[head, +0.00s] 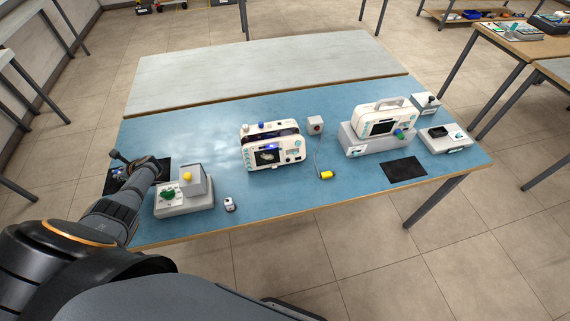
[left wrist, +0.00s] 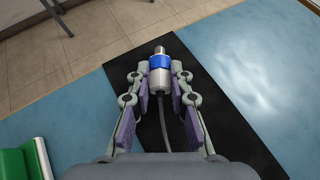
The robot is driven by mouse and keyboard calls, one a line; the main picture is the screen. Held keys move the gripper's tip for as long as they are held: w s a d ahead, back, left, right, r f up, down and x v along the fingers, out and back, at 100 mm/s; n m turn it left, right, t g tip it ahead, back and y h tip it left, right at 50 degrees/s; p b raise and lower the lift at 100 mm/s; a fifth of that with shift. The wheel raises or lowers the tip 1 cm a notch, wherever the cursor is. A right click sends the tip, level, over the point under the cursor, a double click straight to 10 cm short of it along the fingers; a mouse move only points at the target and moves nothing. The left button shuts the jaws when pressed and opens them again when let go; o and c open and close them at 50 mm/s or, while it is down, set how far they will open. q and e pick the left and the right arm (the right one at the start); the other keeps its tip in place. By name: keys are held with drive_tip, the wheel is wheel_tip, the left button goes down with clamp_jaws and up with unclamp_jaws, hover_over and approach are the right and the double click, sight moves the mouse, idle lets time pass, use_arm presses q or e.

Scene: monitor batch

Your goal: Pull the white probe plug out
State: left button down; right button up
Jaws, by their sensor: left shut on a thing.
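My left gripper (left wrist: 160,82) is shut on a grey-white plug with a blue band (left wrist: 160,63), and a dark cable trails from it between the fingers. The plug is over a black mat (left wrist: 245,150); I cannot tell whether it touches it. In the head view my left gripper (head: 121,172) is at the table's left end, its grip small and partly hidden by my arm. A second cream monitor (head: 385,118), with a green plug (head: 400,134), sits on a grey base. My right gripper is not in view.
A grey box with a yellow button (head: 187,176) and green part stands beside my left arm. A small white item (head: 230,204) lies near the front edge. A yellow plug (head: 327,175) lies on the blue table (head: 260,205). Another black mat (head: 404,170) is empty.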

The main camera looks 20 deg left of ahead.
use_arm(q)
drive_tip(key=shift+f, duration=0.1)
drive_tip(key=shift+f+b, duration=0.9)
drive_tip(key=c, duration=1.1)
unclamp_jaws()
drive_tip(key=shift+c, duration=0.2)
